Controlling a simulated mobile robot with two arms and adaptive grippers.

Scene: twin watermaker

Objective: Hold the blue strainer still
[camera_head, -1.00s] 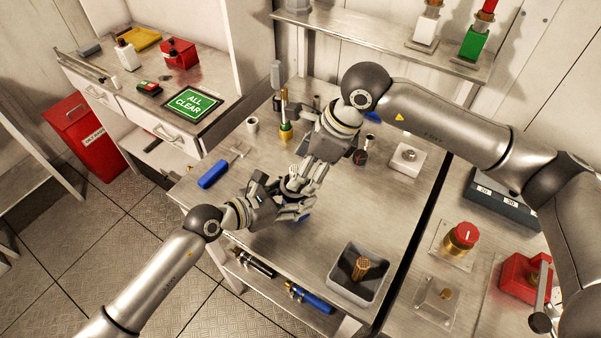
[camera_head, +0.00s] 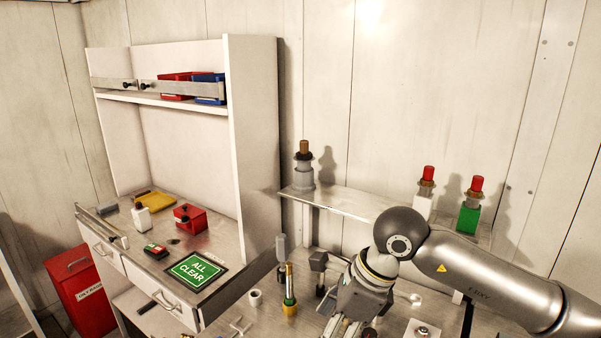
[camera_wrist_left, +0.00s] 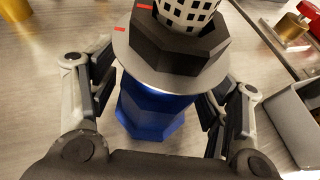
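The blue strainer (camera_wrist_left: 155,112) stands in the middle of the left wrist view, with a grey flange, a black nut (camera_wrist_left: 170,48) and a white perforated basket (camera_wrist_left: 187,10) on top. The fingers of my left gripper (camera_wrist_left: 158,100) are on both sides of the blue body, very close to it. I cannot tell whether they touch it. My left arm and the strainer are outside the head view. My right gripper (camera_head: 345,330) points down over the bench at the bottom edge of the head view. Its fingertips are cut off, so what is between them is hidden.
A grey bin (camera_wrist_left: 296,120) is at the right of the left wrist view, with a brass part (camera_wrist_left: 291,27) beyond it. On the bench stand a yellow-and-green cylinder (camera_head: 290,300) and a white cup (camera_head: 255,297). A shelf (camera_head: 345,205) with red-topped units is behind.

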